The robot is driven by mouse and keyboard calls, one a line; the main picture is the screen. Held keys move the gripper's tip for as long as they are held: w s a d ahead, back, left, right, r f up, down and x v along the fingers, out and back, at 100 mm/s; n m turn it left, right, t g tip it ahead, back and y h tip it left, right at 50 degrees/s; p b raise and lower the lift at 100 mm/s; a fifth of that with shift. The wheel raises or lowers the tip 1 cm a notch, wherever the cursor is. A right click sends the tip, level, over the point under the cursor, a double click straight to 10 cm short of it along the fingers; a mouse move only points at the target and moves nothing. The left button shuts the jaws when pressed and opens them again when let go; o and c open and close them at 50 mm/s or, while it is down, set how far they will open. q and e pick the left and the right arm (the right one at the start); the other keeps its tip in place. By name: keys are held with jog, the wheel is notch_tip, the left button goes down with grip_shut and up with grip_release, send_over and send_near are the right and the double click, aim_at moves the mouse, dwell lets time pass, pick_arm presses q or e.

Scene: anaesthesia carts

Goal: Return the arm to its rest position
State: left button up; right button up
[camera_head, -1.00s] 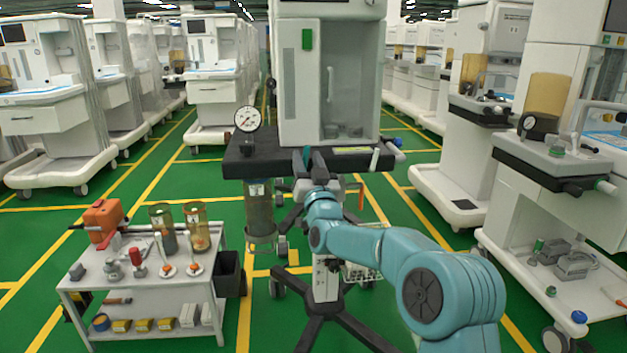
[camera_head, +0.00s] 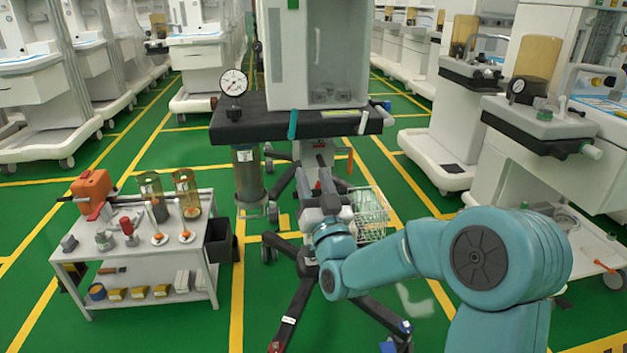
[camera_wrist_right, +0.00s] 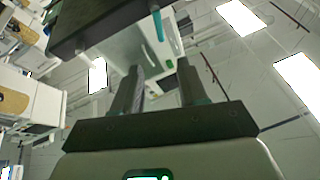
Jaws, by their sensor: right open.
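My right arm (camera_head: 400,255) comes in from the lower right of the head view. My right gripper (camera_head: 324,172) is open, with its fingers pointing away from me, in front of and below the dark shelf of the central cart. In the right wrist view the two fingers (camera_wrist_right: 157,90) stand apart with nothing held between them, and the cart's dark shelf (camera_wrist_right: 100,25) shows beyond and above them. My left gripper is not in the head view.
The central cart (camera_head: 285,55) has a dark shelf (camera_head: 262,123) with a gauge (camera_head: 234,83) and a teal handle (camera_head: 293,123). A tool trolley (camera_head: 85,254) stands at left. A wire basket (camera_head: 371,215) hangs behind my gripper. Another cart (camera_head: 560,75) stands at right.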

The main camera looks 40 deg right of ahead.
dwell(0.4)
